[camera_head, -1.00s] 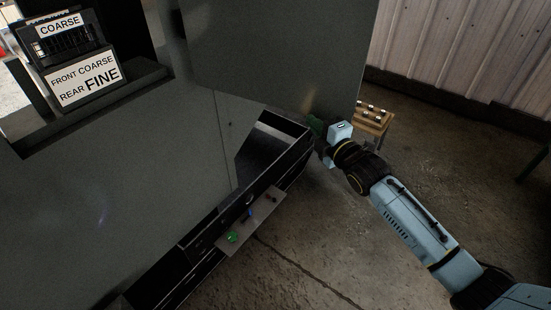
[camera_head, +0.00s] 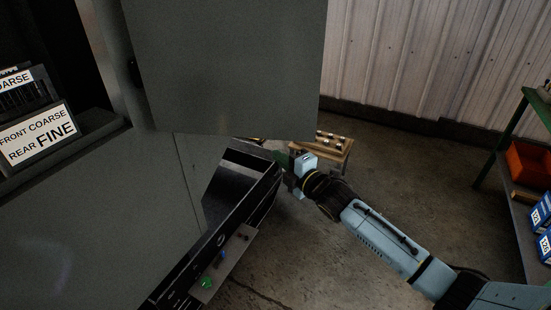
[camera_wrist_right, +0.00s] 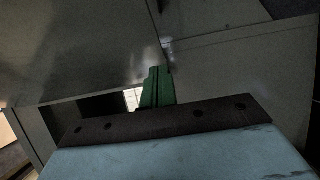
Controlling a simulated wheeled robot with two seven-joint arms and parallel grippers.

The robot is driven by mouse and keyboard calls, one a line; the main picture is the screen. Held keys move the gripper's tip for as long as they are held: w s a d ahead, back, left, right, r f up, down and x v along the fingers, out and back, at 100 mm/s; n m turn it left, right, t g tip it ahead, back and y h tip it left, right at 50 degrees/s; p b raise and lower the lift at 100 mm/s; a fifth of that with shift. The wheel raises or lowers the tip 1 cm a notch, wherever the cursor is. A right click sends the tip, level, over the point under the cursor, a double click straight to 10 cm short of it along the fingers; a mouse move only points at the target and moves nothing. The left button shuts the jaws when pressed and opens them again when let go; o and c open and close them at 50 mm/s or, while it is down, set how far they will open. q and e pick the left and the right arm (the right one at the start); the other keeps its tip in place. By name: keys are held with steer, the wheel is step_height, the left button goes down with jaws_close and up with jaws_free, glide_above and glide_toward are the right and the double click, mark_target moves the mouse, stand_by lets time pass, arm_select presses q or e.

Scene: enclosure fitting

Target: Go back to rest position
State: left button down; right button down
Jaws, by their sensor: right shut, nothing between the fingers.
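My right arm comes in from the lower right in the head view. Its gripper (camera_head: 284,160) is at the edge of the grey enclosure, just beyond the open black compartment (camera_head: 262,165) and below the raised grey door panel (camera_head: 230,70). In the right wrist view the green fingers (camera_wrist_right: 157,88) are together with nothing between them, and grey panels lie close ahead. I cannot tell whether they touch a panel. My left gripper is not in view.
A control strip (camera_head: 224,262) with a green button sits at the enclosure's front. A small wooden stand (camera_head: 334,146) is behind my right gripper. A green-framed rack (camera_head: 512,130) with an orange bin (camera_head: 528,163) stands at the right. Floor between is clear.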

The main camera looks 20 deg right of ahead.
steer(key=s+d+b, duration=0.2)
steer(key=s+d, duration=0.5)
steer(key=s+d+f+m+g+h+b, duration=0.15)
steer(key=s+f+m, duration=0.25)
steer(key=f, duration=0.9)
steer(key=s+d+f+m+g+h+b, duration=0.1)
steer(key=s+f+m+g+h, duration=0.3)
steer(key=f, duration=0.8)
steer(key=s+d+f+m+g+b, duration=0.1)
steer(key=s+d+f+m+g, duration=0.3)
steer(key=f, duration=0.9)
steer(key=s+a+f+m+g+b, duration=0.15)
steer(key=s+a+f, duration=0.25)
steer(key=s+f, duration=0.5)
steer(key=s+a+f+m+g+b, duration=0.1)
steer(key=s+a+f+m, duration=0.15)
steer(key=s+f, duration=0.7)
steer(key=s+a+f+m+g, duration=0.1)
steer(key=s+a+f+g, duration=0.1)
steer(key=s, duration=0.7)
steer(key=s+a+f+m+g+b, duration=0.1)
steer(key=s+a, duration=0.3)
steer(key=s, duration=0.5)
steer(key=shift+s+a+f+m+g, duration=0.4)
steer(key=shift+f+g, duration=0.3)
steer(key=shift+f, duration=0.1)
steer(key=shift+y, duration=0.25)
